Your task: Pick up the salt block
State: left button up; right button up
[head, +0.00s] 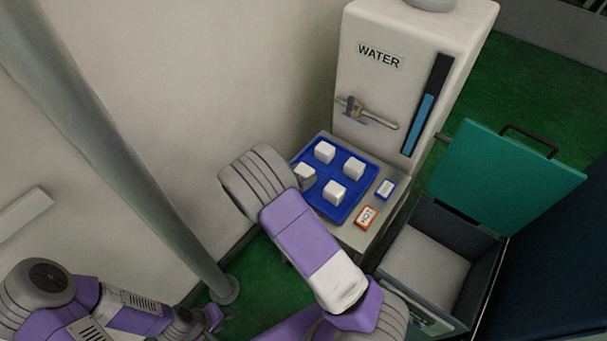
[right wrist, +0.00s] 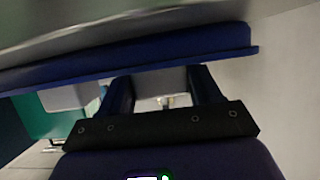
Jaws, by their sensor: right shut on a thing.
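Several white salt blocks sit on a blue tray (head: 357,170) in the head view. One salt block (head: 304,172) at the tray's left is partly hidden by my right arm. In the right wrist view, my right gripper (right wrist: 162,82) is shut on a whitish salt block (right wrist: 160,78) beside the blue tray (right wrist: 235,42), and the picture appears upside down. My right fingers are hidden in the head view. My left gripper (head: 212,319) is low at the left, away from the tray; its jaws are too small to read.
A white water dispenser (head: 400,20) with a tap (head: 365,113) stands behind the tray. An open bin with a teal lid (head: 500,185) is at right. A grey pole (head: 130,170) stands left.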

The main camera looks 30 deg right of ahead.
aim_at(301, 173)
notch_tip(301, 173, up, 10)
jog(key=p, duration=0.3)
jog(key=shift+p, duration=0.4)
jog(key=w+a+r+n+t+y, duration=0.5)
jog(key=a+r+n+t+y, duration=0.3)
jog(key=a+n+y, duration=0.3)
jog(key=shift+w+a+n+t+y, duration=0.15)
jog(key=shift+a+n+t+y, duration=0.15)
jog(key=shift+n+y, duration=0.75)
jog(key=shift+d+n+h, duration=0.15)
jog(key=shift+n+h, duration=0.1)
